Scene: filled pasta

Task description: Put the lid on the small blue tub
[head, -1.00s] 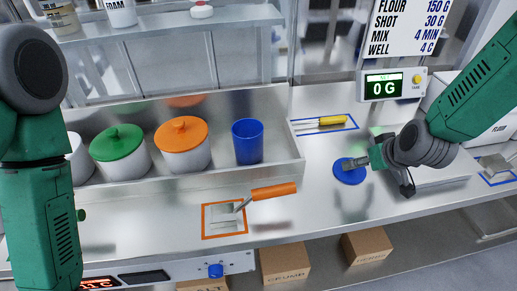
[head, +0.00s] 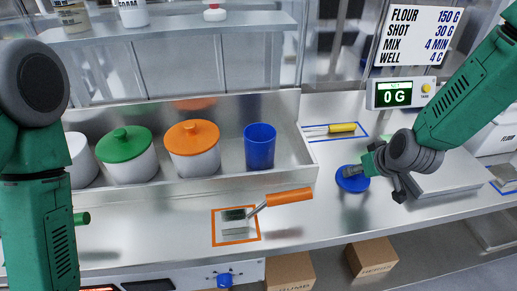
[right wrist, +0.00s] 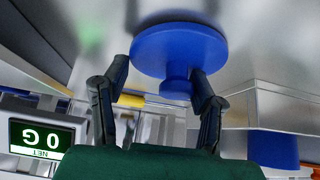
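The blue lid (head: 352,179) is a round disc with a knob, at the right part of the counter; it appears to lie flat there. My right gripper (head: 370,166) is at the lid's right side. In the right wrist view the lid (right wrist: 180,48) shows with its knob between my two fingers (right wrist: 158,80). The right finger is close to or touching the knob, and a gap shows at the left finger. The small blue tub (head: 260,150) stands upright and uncovered in the metal tray. My left arm shows at the left, but its gripper is out of view.
The metal tray (head: 225,181) also holds a green-lidded tub (head: 127,160) and an orange-lidded tub (head: 193,150). An orange-handled scraper (head: 288,197) lies in front. A yellow-handled tool (head: 341,128) lies behind the lid. The scale display (head: 397,97) reads 0 G.

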